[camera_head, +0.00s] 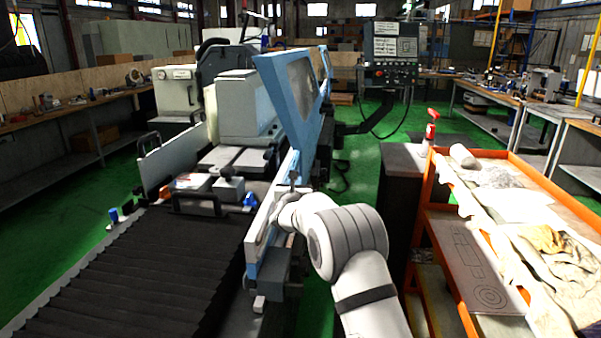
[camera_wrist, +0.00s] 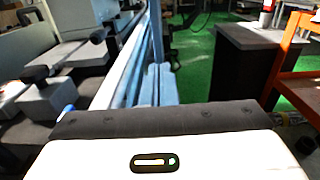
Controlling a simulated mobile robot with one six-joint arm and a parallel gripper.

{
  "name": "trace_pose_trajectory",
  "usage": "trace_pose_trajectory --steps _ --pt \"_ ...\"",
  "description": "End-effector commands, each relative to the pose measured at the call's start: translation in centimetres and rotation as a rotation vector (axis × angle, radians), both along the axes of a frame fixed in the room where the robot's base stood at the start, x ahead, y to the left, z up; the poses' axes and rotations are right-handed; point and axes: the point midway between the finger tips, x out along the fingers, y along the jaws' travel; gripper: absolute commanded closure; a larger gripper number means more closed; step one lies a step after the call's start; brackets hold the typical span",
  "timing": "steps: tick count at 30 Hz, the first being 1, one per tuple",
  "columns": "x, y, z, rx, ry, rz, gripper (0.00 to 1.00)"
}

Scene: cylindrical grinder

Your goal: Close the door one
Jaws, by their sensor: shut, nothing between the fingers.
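A light-blue door (camera_head: 303,82) with a clear window stands on the front side of the grinder, toward the far end. A second blue panel edge (camera_head: 325,68) shows behind it; I cannot tell which is door one. Near the rail, the machine's blue front edge (camera_head: 262,232) is bare. My gripper (camera_head: 283,214) is at that rail, nearer to me than the door and apart from the window panel. In the wrist view its white and dark body (camera_wrist: 160,118) fills the bottom, with blue parts (camera_wrist: 157,86) just beyond. The fingertips are hidden; the jaws are shut and empty.
A black bellows cover (camera_head: 130,265) lies left of the rail. A control panel (camera_head: 391,50) hangs beyond the door. A dark cabinet (camera_head: 402,165) and an orange cart (camera_head: 437,205) stand close on the right. Green floor is free between machine and cabinet.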

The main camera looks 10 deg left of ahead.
Motion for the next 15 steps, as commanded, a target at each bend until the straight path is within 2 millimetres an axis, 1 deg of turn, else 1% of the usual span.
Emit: trace_pose_trajectory --steps 1,6,10,15 --pt "1.0 -0.2 0.1 0.000 0.000 -0.002 1.00" --pt "3.5 -0.2 0.1 0.000 0.000 0.000 1.00" --pt "5.1 -0.3 0.1 0.000 0.001 -0.001 1.00" --pt "6.4 -0.3 0.0 0.001 0.002 0.000 1.00"
